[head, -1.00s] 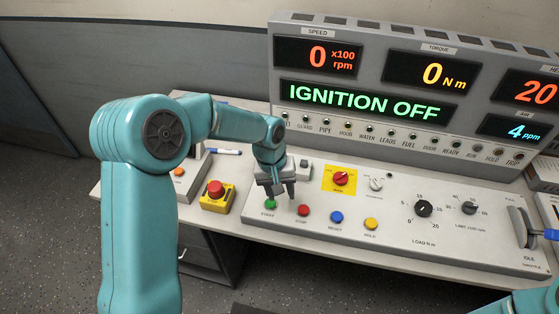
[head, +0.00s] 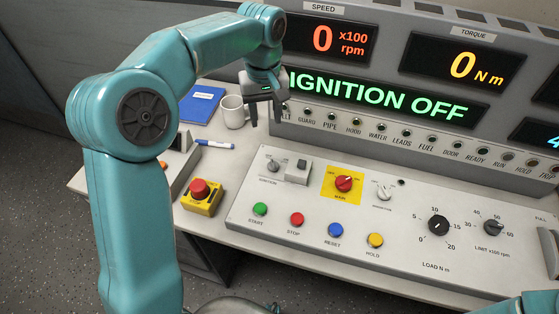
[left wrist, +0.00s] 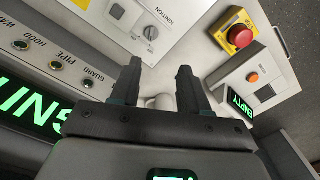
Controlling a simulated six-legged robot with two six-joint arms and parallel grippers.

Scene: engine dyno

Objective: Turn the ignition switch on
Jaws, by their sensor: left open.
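The ignition switch (head: 272,166) is a small grey knob at the panel's upper left, above its label. It also shows in the left wrist view (left wrist: 151,33), where the knob is beyond the fingertips. My left gripper (head: 266,121) is open and empty, pointing down. In the head view it appears above the switch, in front of the display's left end, apart from the panel. Its two dark fingers also show in the left wrist view (left wrist: 159,70). The display (head: 378,97) reads IGNITION OFF in green. My right gripper is out of view.
A small grey block (head: 298,171) sits just right of the switch. A red main knob (head: 344,183) and the green start button (head: 260,209) are close by. A white mug (head: 233,112), blue book (head: 200,105), marker (head: 215,144) and red emergency button (head: 200,189) are left.

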